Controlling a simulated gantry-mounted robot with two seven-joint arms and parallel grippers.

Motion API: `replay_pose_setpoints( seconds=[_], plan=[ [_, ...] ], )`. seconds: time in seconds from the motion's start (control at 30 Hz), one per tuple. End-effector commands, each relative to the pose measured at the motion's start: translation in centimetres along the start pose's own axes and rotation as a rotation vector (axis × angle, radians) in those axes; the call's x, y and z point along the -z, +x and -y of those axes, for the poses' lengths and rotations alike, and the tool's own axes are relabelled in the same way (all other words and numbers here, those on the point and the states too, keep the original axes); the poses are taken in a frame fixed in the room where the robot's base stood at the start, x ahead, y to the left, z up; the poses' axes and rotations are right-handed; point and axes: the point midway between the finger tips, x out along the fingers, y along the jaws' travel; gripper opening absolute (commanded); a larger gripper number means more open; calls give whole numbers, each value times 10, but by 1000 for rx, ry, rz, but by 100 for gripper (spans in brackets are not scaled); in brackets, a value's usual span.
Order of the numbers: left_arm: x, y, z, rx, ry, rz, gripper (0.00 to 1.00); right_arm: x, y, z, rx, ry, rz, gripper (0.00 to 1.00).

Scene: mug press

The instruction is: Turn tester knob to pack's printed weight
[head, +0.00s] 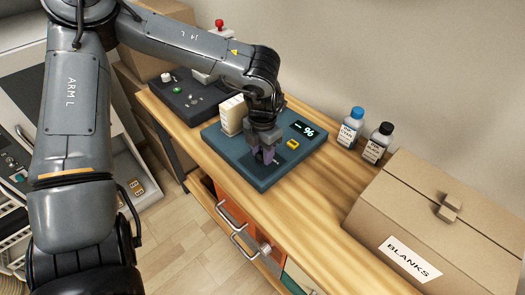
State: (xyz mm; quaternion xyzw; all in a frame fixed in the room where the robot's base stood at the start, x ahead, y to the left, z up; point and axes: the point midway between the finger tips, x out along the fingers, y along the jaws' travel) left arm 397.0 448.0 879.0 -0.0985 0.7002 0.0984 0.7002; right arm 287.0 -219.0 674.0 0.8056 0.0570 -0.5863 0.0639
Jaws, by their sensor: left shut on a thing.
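The teal tester (226,139) sits on the wooden bench. Its small dark display (304,130) shows a dash and what looks like 96. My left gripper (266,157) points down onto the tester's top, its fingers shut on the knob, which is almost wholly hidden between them. A white pack (232,114) stands upright at the tester's back left, just left of my gripper; no printed weight can be read on it. A small yellow part (293,144) lies right of the fingers on the tester. My right gripper is not in view.
A dark control box (190,101) with a green button stands left of the tester. Two bottles, blue-capped (350,127) and black-capped (378,143), stand at the back right. A cardboard box labelled BLANKS (440,210) fills the bench's right end. Bare bench lies between.

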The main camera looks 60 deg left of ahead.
Motion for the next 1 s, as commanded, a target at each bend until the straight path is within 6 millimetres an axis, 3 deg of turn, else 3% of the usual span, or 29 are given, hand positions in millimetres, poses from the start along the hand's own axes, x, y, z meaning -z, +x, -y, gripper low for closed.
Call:
replay_pose_setpoints(
  seconds=[0.27, 0.3, 0.47, 0.8, 1.0],
  plan=[
    [0, -2, 1, 1, 4, 0, 7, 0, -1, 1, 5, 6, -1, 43],
    [0, -2, 1, 1, 3, 0, 39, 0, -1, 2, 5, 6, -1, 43],
    [0, -1, 1, 1, 2, 0, 63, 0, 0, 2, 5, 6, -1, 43],
    [0, -3, 0, 0, 0, 1, 63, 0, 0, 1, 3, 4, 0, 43],
    [-1, -22, 0, 0, 0, 4, 63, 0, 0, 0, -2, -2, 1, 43]
  ],
)
